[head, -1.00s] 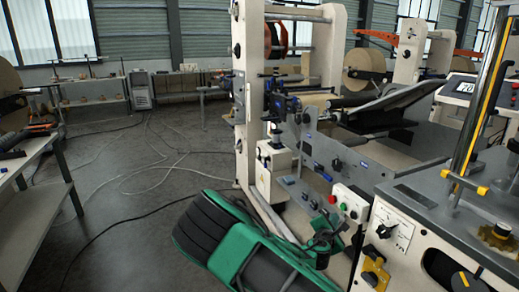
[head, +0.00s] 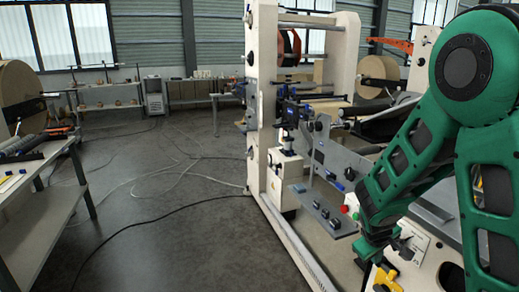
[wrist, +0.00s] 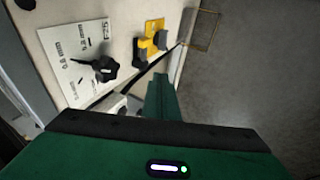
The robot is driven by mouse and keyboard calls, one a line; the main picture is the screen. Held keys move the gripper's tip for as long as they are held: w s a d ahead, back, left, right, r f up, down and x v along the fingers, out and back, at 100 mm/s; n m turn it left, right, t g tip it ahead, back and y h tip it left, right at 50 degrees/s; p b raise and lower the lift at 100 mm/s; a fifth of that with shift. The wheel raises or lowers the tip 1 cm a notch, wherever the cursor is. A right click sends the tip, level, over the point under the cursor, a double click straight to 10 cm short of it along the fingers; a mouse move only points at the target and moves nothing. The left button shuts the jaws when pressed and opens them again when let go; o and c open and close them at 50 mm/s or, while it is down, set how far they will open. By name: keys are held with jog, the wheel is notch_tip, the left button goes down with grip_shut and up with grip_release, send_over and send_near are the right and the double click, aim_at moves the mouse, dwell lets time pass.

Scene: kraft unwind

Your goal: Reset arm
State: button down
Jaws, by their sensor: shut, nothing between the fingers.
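My green arm fills the right side of the head view, bent at a high elbow with its forearm reaching down and left. My gripper (wrist: 160,97) shows in the wrist view as green fingers close together, shut and empty. In the head view its end is low, in front of the machine's control panel, and its fingers are hard to make out. In the wrist view, a black knob (wrist: 102,68) on a white marked plate (wrist: 75,60) and a yellow part (wrist: 150,42) lie beyond the fingers. I see no contact with them.
The cream machine frame (head: 262,100) stands at centre, with a small control shelf (head: 322,208) jutting out. A workbench (head: 45,215) with tools is at left. Black and pale cables (head: 130,237) cross the floor, which is otherwise open between bench and machine.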

jog(key=s+a+r+m+y, duration=0.2)
jog(key=s+a+r, duration=0.1)
jog(key=s+r, duration=0.45)
jog(key=s+a+r+m+y, duration=0.2)
jog(key=s+a+r, duration=0.1)
jog(key=s+r, duration=0.5)
jog(key=s+d+f+m+g, duration=0.1)
jog(key=s+d+m+g, duration=0.3)
jog(key=s+d, duration=0.7)
jog(key=s+m, duration=0.2)
jog(key=s, duration=0.2)
jog(key=shift+s+d+f+m, duration=0.15)
jog(key=shift+d+m, duration=0.1)
jog(key=shift+m, duration=0.15)
jog(key=shift+d, duration=0.1)
